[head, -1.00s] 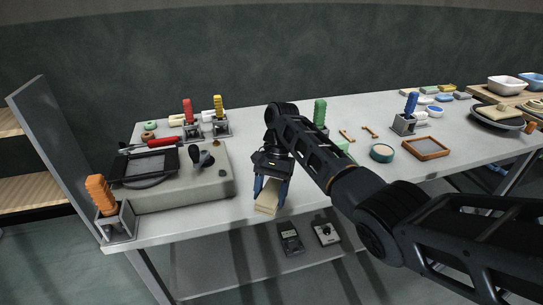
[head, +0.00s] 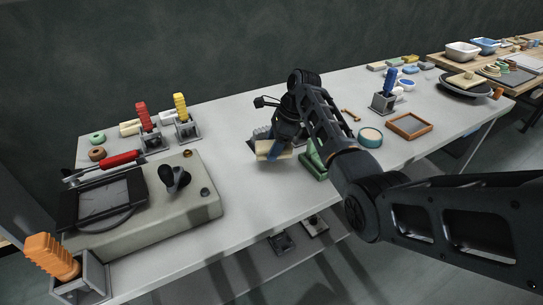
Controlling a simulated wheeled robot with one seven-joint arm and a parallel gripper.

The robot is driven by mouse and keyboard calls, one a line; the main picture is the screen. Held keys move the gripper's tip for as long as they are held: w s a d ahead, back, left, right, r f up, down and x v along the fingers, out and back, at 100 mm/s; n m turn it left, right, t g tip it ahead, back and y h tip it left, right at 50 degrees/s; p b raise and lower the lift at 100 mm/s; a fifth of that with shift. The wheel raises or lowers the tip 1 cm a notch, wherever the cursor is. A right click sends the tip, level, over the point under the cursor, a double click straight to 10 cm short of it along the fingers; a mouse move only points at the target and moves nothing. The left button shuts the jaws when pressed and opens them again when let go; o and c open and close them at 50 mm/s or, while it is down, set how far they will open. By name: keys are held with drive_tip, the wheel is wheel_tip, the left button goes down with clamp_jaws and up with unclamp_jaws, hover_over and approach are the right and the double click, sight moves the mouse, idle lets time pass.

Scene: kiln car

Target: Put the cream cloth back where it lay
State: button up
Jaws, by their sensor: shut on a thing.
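The cream cloth (head: 264,148) shows in the head view as a small folded, pale piece at the end of my arm, above the middle of the grey table. My gripper (head: 275,152) is shut on it. I cannot tell whether the cloth touches the table.
A green object (head: 314,162) lies close to the right of my gripper, partly hidden by my arm. A grey machine (head: 190,200) stands at left. Holders with red (head: 143,115), yellow (head: 181,107) and blue (head: 390,82) handles stand on the table (head: 235,200), whose front middle is bare.

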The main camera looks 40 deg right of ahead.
sight(273, 165)
drive_tip(key=shift+f, duration=2.05)
drive_tip(key=shift+f, duration=0.15)
drive_tip(key=o, duration=1.3)
drive_tip(key=v, duration=1.1)
drive_tip(key=shift+s+d+r, duration=0.1)
drive_tip(key=shift+s+r, duration=0.1)
drive_tip(key=shift+r, duration=0.45)
